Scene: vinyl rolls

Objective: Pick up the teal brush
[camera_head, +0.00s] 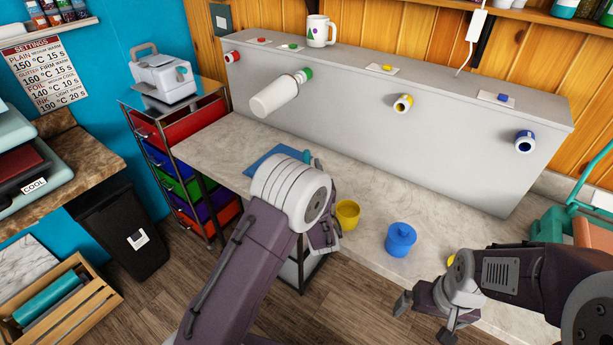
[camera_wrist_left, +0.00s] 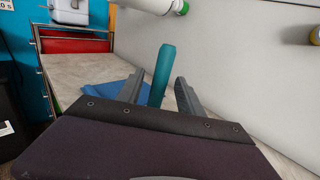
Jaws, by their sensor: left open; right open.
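The teal brush shows in the left wrist view as a teal handle (camera_wrist_left: 162,68), standing up with a slight tilt. In the head view only a small teal part (camera_head: 307,156) shows behind my left arm. My left gripper (camera_wrist_left: 158,88) is open, with one finger on each side of the handle in the picture. I see no contact, and cannot tell how deep the handle lies between the fingers. The brush's lower end is hidden by the gripper. My left arm hides most of its gripper in the head view. My right gripper (camera_head: 424,320) is open and empty at the lower right.
A blue mat (camera_head: 262,163) lies on the counter (camera_head: 225,150). A yellow cup (camera_head: 347,213) and blue pot (camera_head: 400,240) stand right of my left arm. A white roll (camera_head: 273,98) juts from the grey panel (camera_head: 345,110). A drawer cart (camera_head: 165,127) stands left.

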